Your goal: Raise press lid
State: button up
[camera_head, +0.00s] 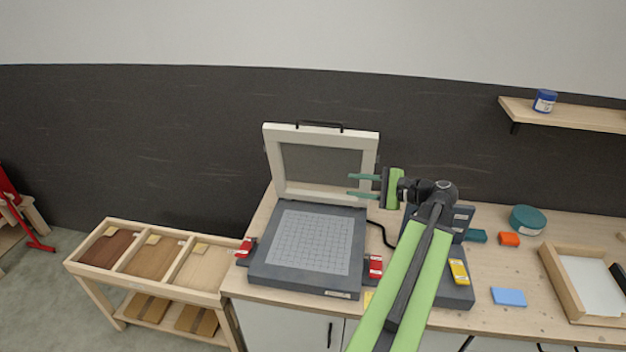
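The press lid (274,160) is a white frame with a grey panel and a black handle (320,125) on its top edge. It stands raised, nearly upright, at the back of the grey press base (268,280), whose gridded plate is uncovered. My gripper (357,186) is at the lid's right side, its two green fingers pointing left across the lid's right edge in this view. The fingers are apart with nothing between them. I cannot tell whether they touch the lid.
Red clamps (375,267) flank the press. A dark device with a yellow item (458,272) stands under my arm at right. A blue block (508,297), orange block (509,239), teal round tin (528,219) and wooden tray (556,285) lie further right. A sample rack (150,258) stands left.

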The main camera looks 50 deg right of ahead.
jog(key=b+x, duration=0.3)
jog(key=x, duration=1.3)
jog(key=shift+f, duration=0.15)
jog(key=shift+d, duration=0.1)
jog(key=shift+s, duration=0.1)
grip_shut()
jog(key=c, duration=0.7)
grip_release()
jog(key=o, duration=0.7)
jog(key=p+v, duration=0.3)
jog(key=v, duration=1.4)
jog(key=shift+s+p, duration=0.25)
jog(key=shift+p, duration=0.15)
